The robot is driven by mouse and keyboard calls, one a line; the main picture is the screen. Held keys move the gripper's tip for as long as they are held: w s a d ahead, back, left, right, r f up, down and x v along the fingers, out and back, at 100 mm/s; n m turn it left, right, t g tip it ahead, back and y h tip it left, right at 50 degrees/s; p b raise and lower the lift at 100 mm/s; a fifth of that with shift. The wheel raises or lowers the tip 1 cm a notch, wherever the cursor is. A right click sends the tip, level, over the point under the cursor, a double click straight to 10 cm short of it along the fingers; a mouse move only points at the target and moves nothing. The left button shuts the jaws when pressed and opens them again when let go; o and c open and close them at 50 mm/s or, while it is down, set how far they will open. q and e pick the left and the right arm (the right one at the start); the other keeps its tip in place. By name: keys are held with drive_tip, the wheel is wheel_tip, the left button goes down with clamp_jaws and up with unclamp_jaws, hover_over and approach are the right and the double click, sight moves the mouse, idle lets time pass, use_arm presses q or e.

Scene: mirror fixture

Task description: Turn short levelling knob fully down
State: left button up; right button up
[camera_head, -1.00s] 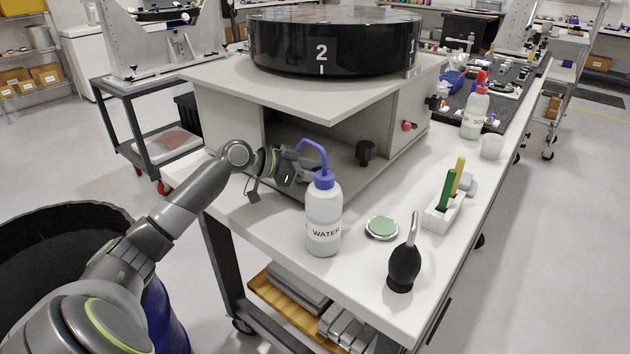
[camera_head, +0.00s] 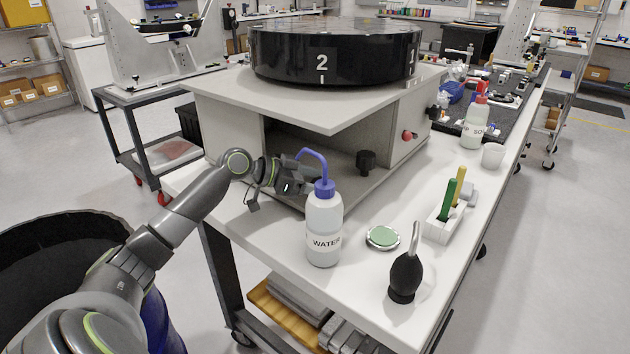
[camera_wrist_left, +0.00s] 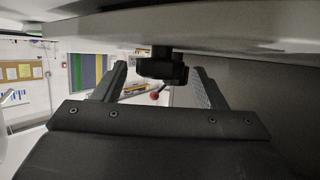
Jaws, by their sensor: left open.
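My left gripper (camera_wrist_left: 160,66) is open in the left wrist view, one finger on each side of a dark knob (camera_wrist_left: 163,72). The knob joins a grey plate (camera_wrist_left: 240,42) along the top of that view. It lies between the fingers in the picture; I cannot tell whether they touch it. In the head view the left arm reaches into the open front of the grey fixture (camera_head: 228,118), and its fingertips are partly hidden behind the water bottle. A black knob (camera_head: 366,160) stands inside that opening, right of the gripper. My right gripper is not seen.
The water bottle (camera_head: 324,225) with a blue spout stands close in front of the gripper. A large black drum (camera_head: 335,50) rests on top.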

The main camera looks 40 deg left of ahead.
use_arm(q)
drive_tip(key=p+v, duration=0.5)
drive_tip(key=v, duration=1.2)
drive_tip(key=shift+s+p, duration=0.2)
drive_tip(key=shift+p, duration=0.15)
drive_tip(key=shift+a+r, duration=0.1)
drive_tip(key=shift+c, duration=0.2)
